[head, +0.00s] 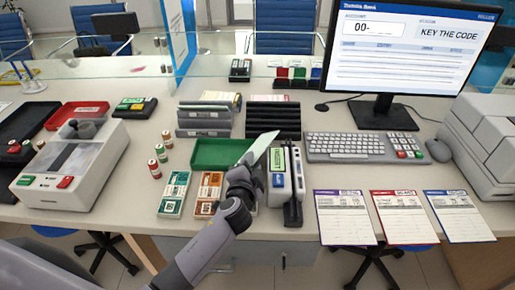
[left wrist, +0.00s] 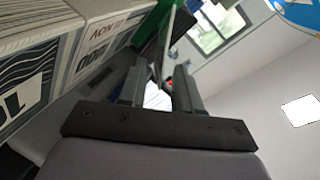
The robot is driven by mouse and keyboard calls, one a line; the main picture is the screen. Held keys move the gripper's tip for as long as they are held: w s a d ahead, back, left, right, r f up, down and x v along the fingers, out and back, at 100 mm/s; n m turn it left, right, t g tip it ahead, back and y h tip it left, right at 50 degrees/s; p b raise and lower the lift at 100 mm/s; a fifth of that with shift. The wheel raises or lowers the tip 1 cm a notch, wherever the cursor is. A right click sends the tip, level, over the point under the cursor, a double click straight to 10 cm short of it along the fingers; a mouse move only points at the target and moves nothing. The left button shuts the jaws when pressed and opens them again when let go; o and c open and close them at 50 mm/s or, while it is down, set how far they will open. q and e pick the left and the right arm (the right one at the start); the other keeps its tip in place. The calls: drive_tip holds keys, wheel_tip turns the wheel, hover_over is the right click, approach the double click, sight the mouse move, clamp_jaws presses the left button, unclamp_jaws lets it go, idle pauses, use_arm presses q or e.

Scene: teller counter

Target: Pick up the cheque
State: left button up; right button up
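The cheque (head: 262,148) is a thin pale green-white slip. It stands up tilted from the fingers of my left gripper (head: 247,165), above the counter between the green tray and the small white slotted device. My left gripper appears shut on its lower end. In the left wrist view the fingers (left wrist: 162,75) stand a little apart with a thin sheet, seen nearly edge-on, running up between them. The exact contact is hard to make out. My right gripper is not in view.
A green tray (head: 212,153) lies behind the gripper. Banknote bundles (head: 173,194) lie to its left. A white slotted device (head: 279,178) stands close on the right.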

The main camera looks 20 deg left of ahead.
use_arm(q)
clamp_jaws()
drive_tip(key=shift+r, duration=0.1)
wheel_tip(320, 180, up, 7)
drive_tip(key=shift+f+p, duration=0.15)
drive_tip(key=shift+p, duration=0.9)
wheel_tip(320, 180, up, 13)
drive_tip(key=shift+s, duration=0.1)
